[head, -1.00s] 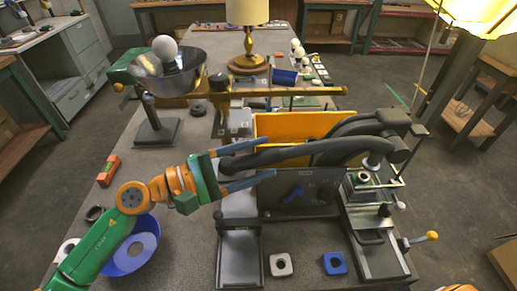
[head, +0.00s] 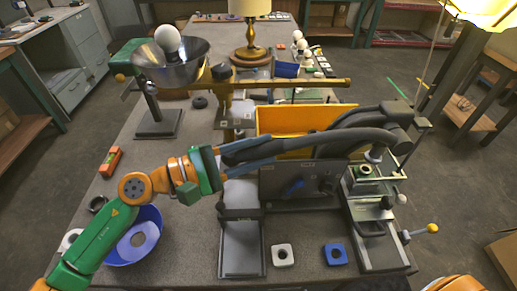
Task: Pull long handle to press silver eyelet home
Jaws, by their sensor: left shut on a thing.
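The long black handle (head: 330,144) runs leftward from the press (head: 392,116) at the right of the bench. It lies nearly level, in front of the yellow bin. My left gripper (head: 255,152) is shut on the long handle near its left end, with blue fingers on either side. Below the press head, a small ring-shaped part (head: 366,170) sits on a pale green piece. I cannot tell whether the silver eyelet is there; it is too small or hidden. My right gripper is out of view; only a bit of my orange arm shows at the bottom right.
A yellow bin (head: 290,118) and a dark panel box (head: 285,186) stand behind and below the handle. A grey tray (head: 241,248), white block (head: 282,254) and blue block (head: 335,253) lie in front. A blue bowl (head: 148,222) sits beside my left arm.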

